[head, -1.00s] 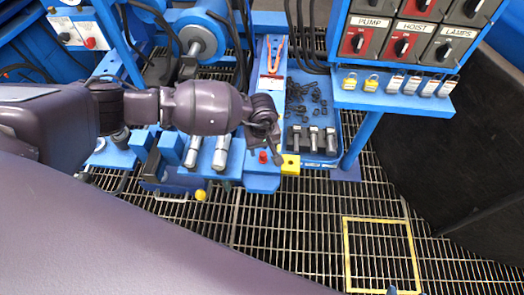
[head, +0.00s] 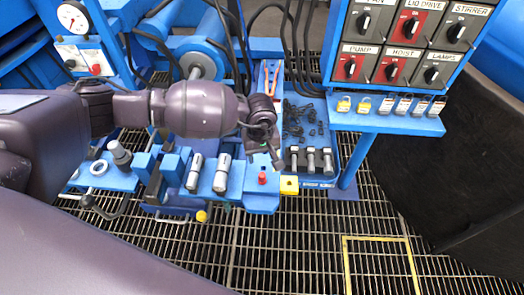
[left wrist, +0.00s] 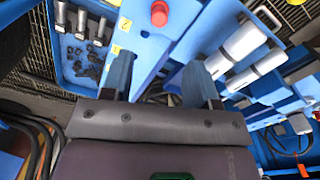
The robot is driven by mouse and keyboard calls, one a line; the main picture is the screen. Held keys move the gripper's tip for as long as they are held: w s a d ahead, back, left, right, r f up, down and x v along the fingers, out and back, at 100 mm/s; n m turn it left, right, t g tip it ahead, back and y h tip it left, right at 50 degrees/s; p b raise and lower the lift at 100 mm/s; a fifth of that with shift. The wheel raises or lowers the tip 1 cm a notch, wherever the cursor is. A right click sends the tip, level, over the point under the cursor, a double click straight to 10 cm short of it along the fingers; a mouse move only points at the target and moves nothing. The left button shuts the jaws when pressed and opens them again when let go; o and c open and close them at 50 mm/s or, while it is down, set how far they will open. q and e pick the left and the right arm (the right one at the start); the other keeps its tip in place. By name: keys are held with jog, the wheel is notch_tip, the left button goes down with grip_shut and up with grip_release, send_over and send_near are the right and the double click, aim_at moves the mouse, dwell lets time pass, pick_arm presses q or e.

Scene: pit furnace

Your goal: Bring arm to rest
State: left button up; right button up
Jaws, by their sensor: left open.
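My left arm comes in from the left in the head view, with a dark bulky forearm. Its left gripper (head: 268,150) is above the blue bench (head: 262,200), close to the red knob (head: 262,178). In the left wrist view the two fingers (left wrist: 158,82) stand wide apart with nothing held between them. The red knob also shows there (left wrist: 160,14), beyond the fingers. The right gripper is in neither view.
A switch panel (head: 405,45) with a shelf of padlocks (head: 390,122) stands right. Grating floor (head: 300,245) lies in front.

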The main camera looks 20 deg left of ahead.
pick_arm(q)
jog(key=d+r+n+t+h, duration=0.5)
jog(key=d+r+n+h, duration=1.35)
jog(key=n, duration=0.55)
jog(key=a+r+n+t+y+p, duration=0.1)
jog(key=a+n+t+y, duration=0.35)
jog(key=n, duration=0.65)
jog(key=a+n+t+y+p, duration=0.1)
jog(key=a+n+t+y, duration=0.4)
jog(key=n, duration=0.7)
jog(key=s+a+f+n+y+p, duration=0.1)
jog(key=s+a+f+n+y, duration=0.35)
jog(key=a+f+n, duration=0.45)
jog(key=s+a+f+n+g+y, duration=0.2)
jog(key=s+a+f+n, duration=0.2)
jog(key=s, duration=0.7)
jog(key=s+a+f+n+g+y+p, duration=0.1)
jog(key=s+a+f+n, duration=0.3)
jog(key=s, duration=0.7)
notch_tip(320, 180, down, 3)
jog(key=shift+s+a+g+y, duration=0.25)
jog(key=shift+a+g+y, duration=0.1)
jog(key=shift+a+y, duration=0.6)
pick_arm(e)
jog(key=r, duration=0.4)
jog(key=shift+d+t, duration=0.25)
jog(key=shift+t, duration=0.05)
